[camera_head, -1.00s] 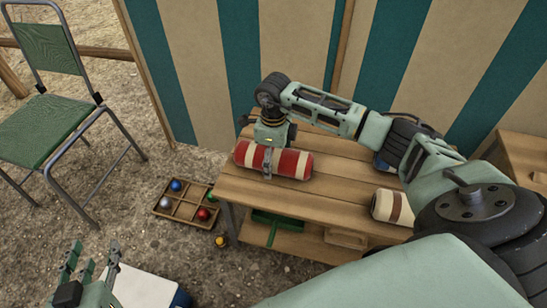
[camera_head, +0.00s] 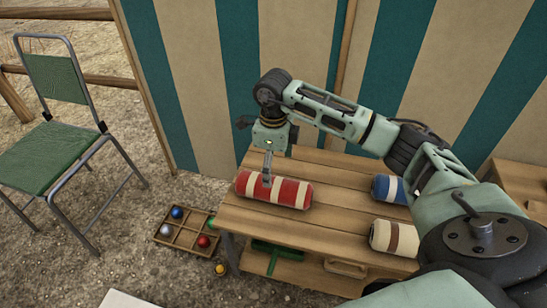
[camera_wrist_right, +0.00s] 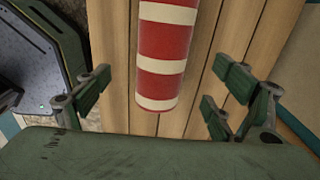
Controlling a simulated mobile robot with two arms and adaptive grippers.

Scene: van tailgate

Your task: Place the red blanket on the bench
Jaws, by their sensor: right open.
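The red blanket (camera_head: 290,193), a roll with cream stripes, lies on the slatted wooden bench (camera_head: 330,178) near its left end. My right gripper (camera_head: 267,177) is over the roll's left part, pointing down. In the right wrist view the red blanket (camera_wrist_right: 163,42) lies on the bench slats between the spread fingers of the right gripper (camera_wrist_right: 160,100), with gaps on both sides. The gripper is open and holds nothing. My left gripper is out of view.
A blue-and-white roll (camera_head: 388,188) and a cream-and-brown roll (camera_head: 394,238) lie at the bench's right, by my right arm. A divided tray with balls (camera_head: 184,232) and a yellow ball (camera_head: 220,269) lie on the ground. A green chair (camera_head: 60,150) stands left; a striped wall is behind.

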